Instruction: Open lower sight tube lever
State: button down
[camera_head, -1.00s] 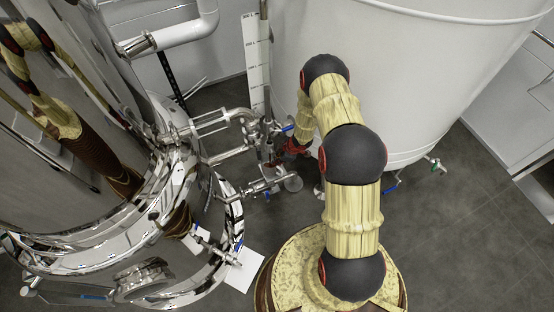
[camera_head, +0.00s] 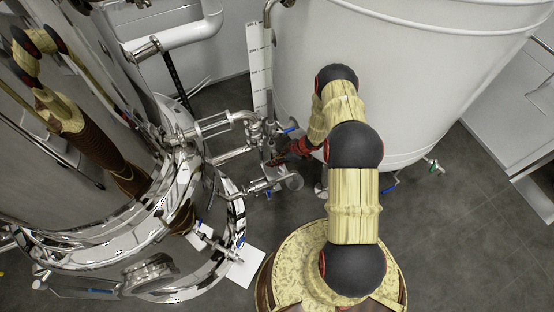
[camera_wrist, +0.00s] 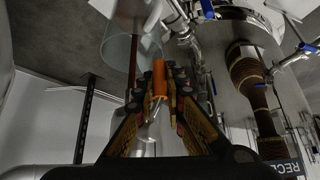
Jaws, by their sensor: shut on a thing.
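In the wrist view, an orange lever handle (camera_wrist: 159,76) stands between the two fingers of my gripper (camera_wrist: 160,88). The fingers are closed on it, and I take it to be the lower sight tube lever. In the head view, my gripper (camera_head: 281,156) is dark red and reaches left into the valve cluster (camera_head: 254,130), below the white graduated sight tube scale (camera_head: 259,65). The lever is hidden there by the gripper and the pipework, so its angle cannot be told.
A large white tank (camera_head: 410,85) stands behind my arm. A polished steel vessel (camera_head: 100,225) fills the left side. A blue-handled valve (camera_head: 289,130) and steel pipes (camera_head: 235,152) crowd close around my gripper. Grey floor (camera_head: 460,225) is open at the right.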

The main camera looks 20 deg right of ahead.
jog(key=c, duration=1.8)
grip_release()
jog(key=shift+c, duration=0.2)
jog(key=v, duration=0.7)
jog(key=shift+r, duration=0.15)
jog(key=shift+s+d, duration=0.15)
jog(key=shift+s, duration=0.05)
